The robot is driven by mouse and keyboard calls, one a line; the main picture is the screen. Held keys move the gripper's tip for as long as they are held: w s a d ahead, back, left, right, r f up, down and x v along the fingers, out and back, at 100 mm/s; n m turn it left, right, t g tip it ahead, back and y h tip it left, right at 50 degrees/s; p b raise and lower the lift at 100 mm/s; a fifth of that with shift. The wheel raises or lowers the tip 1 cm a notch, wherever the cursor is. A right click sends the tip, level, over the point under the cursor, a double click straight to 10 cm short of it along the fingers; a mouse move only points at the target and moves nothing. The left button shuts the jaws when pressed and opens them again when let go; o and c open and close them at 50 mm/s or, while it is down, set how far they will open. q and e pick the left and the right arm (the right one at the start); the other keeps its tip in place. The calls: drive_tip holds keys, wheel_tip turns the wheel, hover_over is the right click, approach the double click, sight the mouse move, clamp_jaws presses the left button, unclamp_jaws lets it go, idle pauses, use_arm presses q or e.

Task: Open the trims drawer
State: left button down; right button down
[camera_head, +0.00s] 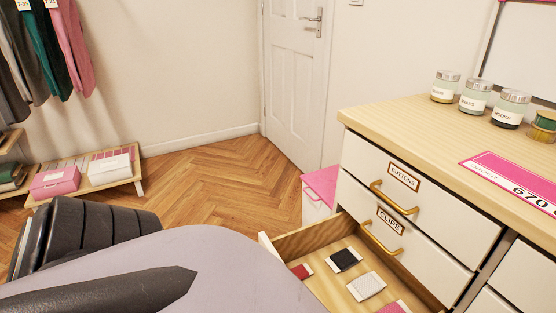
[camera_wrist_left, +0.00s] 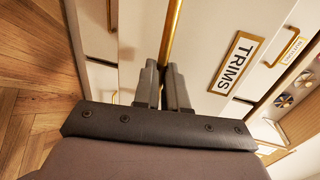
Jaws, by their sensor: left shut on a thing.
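The trims drawer, with a white front and a framed TRIMS label (camera_wrist_left: 233,62), fills the middle of the left wrist view. My left gripper (camera_wrist_left: 164,72) is shut on its brass handle (camera_wrist_left: 172,32). In the head view, a wooden drawer (camera_head: 314,240) stands pulled out below the CLIPS drawer. Its left wall and inside show, with small red, black, white and pink packets in it. Its front and handle are hidden behind my left arm, and my left gripper is hidden there too. My right gripper is in neither view.
The BUTTONS drawer (camera_head: 440,213) and CLIPS drawer (camera_head: 423,252) above are shut. Several jars (camera_head: 475,97) stand on the cabinet top. A pink-topped box (camera_head: 319,187) stands beside the cabinet. Wooden floor (camera_head: 215,178) is clear towards the door; a low shelf (camera_head: 90,183) holds boxes at left.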

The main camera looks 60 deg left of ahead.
use_arm(q)
drive_tip(key=c, duration=1.2)
unclamp_jaws()
drive_tip(key=shift+p+v, duration=0.6)
drive_tip(key=shift+v, duration=3)
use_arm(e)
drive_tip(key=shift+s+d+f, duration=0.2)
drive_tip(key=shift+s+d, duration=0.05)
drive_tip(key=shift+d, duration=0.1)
